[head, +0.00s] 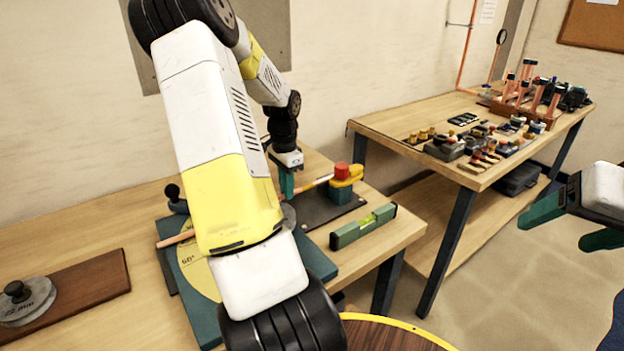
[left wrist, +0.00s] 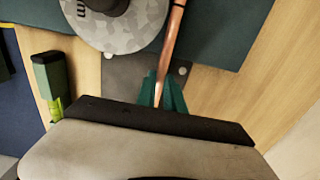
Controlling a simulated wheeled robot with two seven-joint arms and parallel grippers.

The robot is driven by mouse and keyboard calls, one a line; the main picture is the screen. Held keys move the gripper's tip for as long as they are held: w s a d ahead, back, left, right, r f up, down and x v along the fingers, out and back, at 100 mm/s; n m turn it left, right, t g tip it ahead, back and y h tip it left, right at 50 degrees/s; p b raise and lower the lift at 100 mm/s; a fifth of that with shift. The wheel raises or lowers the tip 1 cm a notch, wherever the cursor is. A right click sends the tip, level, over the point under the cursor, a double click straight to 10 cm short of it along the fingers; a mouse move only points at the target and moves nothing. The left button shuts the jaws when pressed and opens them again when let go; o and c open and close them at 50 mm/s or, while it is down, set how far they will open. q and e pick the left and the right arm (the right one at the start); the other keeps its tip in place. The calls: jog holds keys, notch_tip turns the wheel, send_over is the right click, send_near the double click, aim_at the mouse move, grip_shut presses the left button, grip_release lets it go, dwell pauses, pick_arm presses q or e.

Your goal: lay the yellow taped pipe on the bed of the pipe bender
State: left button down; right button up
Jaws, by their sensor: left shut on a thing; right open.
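The copper pipe (head: 174,240) runs across the pipe bender, its middle hidden behind my left arm in the head view. My left gripper (head: 288,188) is shut on it near its right part; the pipe (left wrist: 170,50) also shows between the green fingers (left wrist: 163,92) in the left wrist view, with a dark band near the top. I cannot make out yellow tape clearly. The bender has a teal base (head: 317,262), a yellow dial (head: 197,268) and a grey disc (left wrist: 122,28). Whether the pipe touches the bed is unclear. My right gripper (head: 560,228) is open and empty.
A yellow stop with a red knob (head: 342,173) stands by the pipe's right end. A green level (head: 363,226) lies near the bench's right edge. A grey disc with a black knob (head: 25,298) sits on a brown board at left. A second bench (head: 400,125) holds fittings.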

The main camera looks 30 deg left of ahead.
pick_arm(q)
jog(key=shift+w+d, duration=0.25)
jog(key=shift+w, duration=0.3)
jog(key=c, duration=1)
grip_release()
jog(key=shift+c, duration=0.2)
jog(key=shift+r, duration=3.5)
